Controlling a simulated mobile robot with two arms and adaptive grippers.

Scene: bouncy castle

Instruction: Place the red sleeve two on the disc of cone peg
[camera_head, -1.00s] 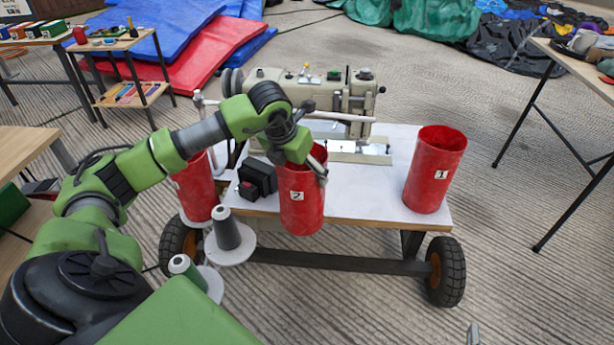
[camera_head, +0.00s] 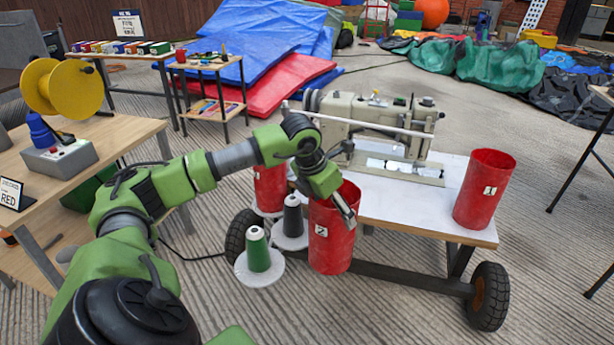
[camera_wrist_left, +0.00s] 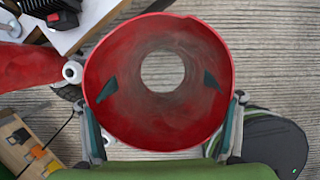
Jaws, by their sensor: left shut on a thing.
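My left gripper (camera_head: 348,212) is shut on the rim of red sleeve two (camera_head: 331,240), an upright open tube with a "2" label. In the left wrist view the fingers (camera_wrist_left: 163,128) grip opposite sides of the sleeve (camera_wrist_left: 110,50), and bare floor shows through its open bottom. The sleeve hangs in front of the cart's edge. To its left stand a grey cone peg (camera_head: 292,217) on a pale disc (camera_head: 287,241) and a green cone peg (camera_head: 257,250) on a pale disc (camera_head: 262,274). Neither cone is inside the sleeve. My right gripper is out of view.
Red sleeve one (camera_head: 484,190) stands on the white-topped cart (camera_head: 405,202) at right. Another red sleeve (camera_head: 268,188) is behind the grey cone. A sewing machine (camera_head: 375,125) is on the cart. A table with a yellow reel (camera_head: 62,88) is at left. Front floor is clear.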

